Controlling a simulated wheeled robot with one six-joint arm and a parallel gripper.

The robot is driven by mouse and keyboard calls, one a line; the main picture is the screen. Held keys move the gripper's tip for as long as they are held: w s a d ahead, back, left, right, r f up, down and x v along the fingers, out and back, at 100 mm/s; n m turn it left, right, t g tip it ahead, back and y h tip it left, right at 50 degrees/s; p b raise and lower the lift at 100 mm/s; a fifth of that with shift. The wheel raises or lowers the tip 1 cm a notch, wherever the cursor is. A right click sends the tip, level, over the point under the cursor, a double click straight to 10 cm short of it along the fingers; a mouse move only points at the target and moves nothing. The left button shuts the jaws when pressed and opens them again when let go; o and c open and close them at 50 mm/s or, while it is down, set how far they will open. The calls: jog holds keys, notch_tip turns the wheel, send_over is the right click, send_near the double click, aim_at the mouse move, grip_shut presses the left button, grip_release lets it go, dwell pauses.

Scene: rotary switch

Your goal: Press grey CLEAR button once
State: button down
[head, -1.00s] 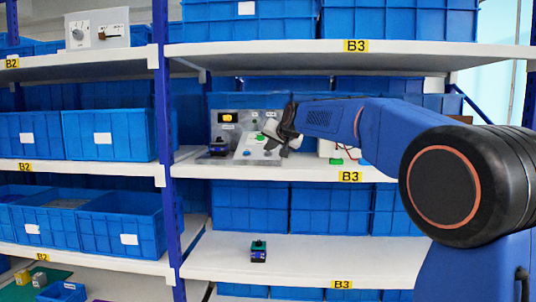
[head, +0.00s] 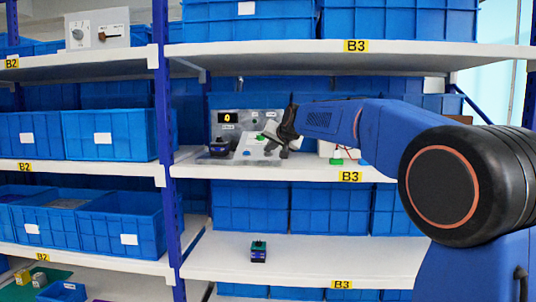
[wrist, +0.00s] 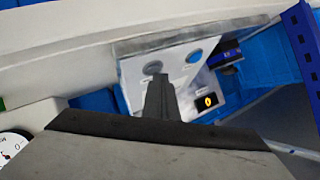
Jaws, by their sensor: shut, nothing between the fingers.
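The control panel (head: 226,140) is a light grey console on the middle right shelf, with a dark display (head: 228,118) showing a yellow 0. The display also shows in the wrist view (wrist: 207,101). My gripper (head: 268,137) is shut and empty, at the panel's right side.
A small dark device (head: 219,147) stands at the panel's left, also in the wrist view (wrist: 226,56). Blue bins (head: 250,207) fill the shelf below. A blue upright (head: 163,150) stands to the left.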

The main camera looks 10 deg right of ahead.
jog(key=shift+s+a+r, duration=0.1)
jog(key=shift+s+r, duration=0.15)
jog(key=shift+r, duration=0.45)
jog(key=shift+r, duration=0.1)
jog(key=r, duration=0.1)
jog(key=s+r, duration=0.1)
jog(key=r, duration=0.2)
jog(key=shift+s+a+r, duration=0.25)
jog(key=shift+s, duration=0.15)
dwell(0.4)
jog(key=s+d+f+n+g, duration=0.1)
jog(key=s+d+f+g, duration=0.1)
jog(key=s+f, duration=1.1)
jog(key=s+d+f+n+g+h, duration=0.1)
jog(key=s+d+f+g, duration=0.1)
jog(key=s+f, duration=1.2)
jog(key=s+d+f+n+g+h, duration=0.1)
jog(key=s+f+g, duration=0.3)
jog(key=s+f, duration=0.9)
jog(key=s+d+n, duration=0.1)
jog(key=s, duration=1.3)
jog(key=shift+s+d+f, duration=0.2)
jog(key=shift+s+d, duration=0.2)
